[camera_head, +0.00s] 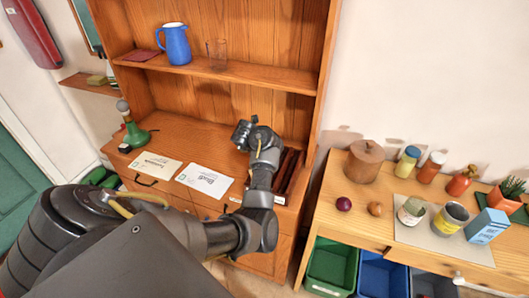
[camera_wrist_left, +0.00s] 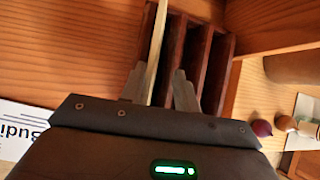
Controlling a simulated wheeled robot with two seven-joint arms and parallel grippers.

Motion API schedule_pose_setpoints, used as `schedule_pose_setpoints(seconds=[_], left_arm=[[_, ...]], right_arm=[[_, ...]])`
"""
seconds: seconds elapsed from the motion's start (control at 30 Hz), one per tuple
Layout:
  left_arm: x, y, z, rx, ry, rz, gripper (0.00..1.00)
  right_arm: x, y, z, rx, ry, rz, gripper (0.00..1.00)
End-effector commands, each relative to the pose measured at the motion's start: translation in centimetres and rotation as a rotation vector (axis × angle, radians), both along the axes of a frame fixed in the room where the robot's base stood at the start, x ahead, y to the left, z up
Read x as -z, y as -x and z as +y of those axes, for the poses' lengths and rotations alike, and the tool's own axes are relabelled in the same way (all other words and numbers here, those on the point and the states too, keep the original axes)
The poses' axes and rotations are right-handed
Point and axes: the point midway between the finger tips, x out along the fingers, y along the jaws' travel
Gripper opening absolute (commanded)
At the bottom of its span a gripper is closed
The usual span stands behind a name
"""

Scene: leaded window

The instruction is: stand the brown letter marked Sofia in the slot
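The dark wooden slotted rack (camera_head: 291,172) stands at the right end of the cabinet's counter; its dividers (camera_wrist_left: 202,50) show close up in the left wrist view. My left gripper (camera_wrist_left: 160,88) is over the rack, its two fingers apart. A thin pale, cream-brown letter (camera_wrist_left: 157,40) stands edge-on between the fingers, close to the left one, with a gap to the right one. It is upright, slightly tilted, at the rack's left side. Its marking is not visible, and I cannot tell how deep it sits. In the head view my left gripper (camera_head: 246,132) hides it.
A white letter marked Budi (camera_head: 205,180) and a cream letter (camera_head: 153,165) lie flat on the counter, left of the rack. A green lamp (camera_head: 136,135) stands further left. The shelf above holds a blue jug (camera_head: 175,44) and a glass (camera_head: 217,53). A side table (camera_head: 340,205) stands right.

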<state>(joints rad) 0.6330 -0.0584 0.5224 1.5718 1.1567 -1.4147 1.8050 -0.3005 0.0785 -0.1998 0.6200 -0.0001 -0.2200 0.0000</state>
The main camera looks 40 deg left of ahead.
Motion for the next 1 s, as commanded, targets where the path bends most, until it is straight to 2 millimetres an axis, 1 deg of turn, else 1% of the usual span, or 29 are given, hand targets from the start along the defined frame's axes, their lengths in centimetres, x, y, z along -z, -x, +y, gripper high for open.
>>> schedule_pose_setpoints(seconds=[0.13,0.23,0.37,0.5,0.7,0.83,1.0], left_arm=[[-0.2,0.1,0.0,-0.001,-0.001,0.0,0.31],[-0.9,0.5,0.0,-0.002,-0.002,0.002,0.31],[-2.9,1.6,-0.1,-0.001,-0.005,0.002,0.31],[-5.1,3.0,-0.4,0.0,-0.005,0.002,0.31],[-7.5,4.8,-0.7,0.0,-0.003,0.001,0.31],[-8.4,5.6,-0.9,-0.001,-0.001,0.0,0.31],[-8.8,6.2,-1.0,0.0,0.0,0.001,0.31]], right_arm=[[-0.2,0.0,0.0,0.0,0.0,0.0,0.36],[-1.0,0.0,0.0,0.0,0.0,-0.001,0.36],[-2.9,-0.1,0.0,0.0,0.0,-0.001,0.36],[-5.4,-0.1,0.0,0.0,0.0,-0.002,0.36],[-8.3,-0.1,0.0,0.0,0.0,-0.001,0.36],[-9.4,-0.1,0.0,0.0,0.001,-0.001,0.36],[-10.0,-0.1,-0.1,-0.001,0.001,-0.001,0.36]])
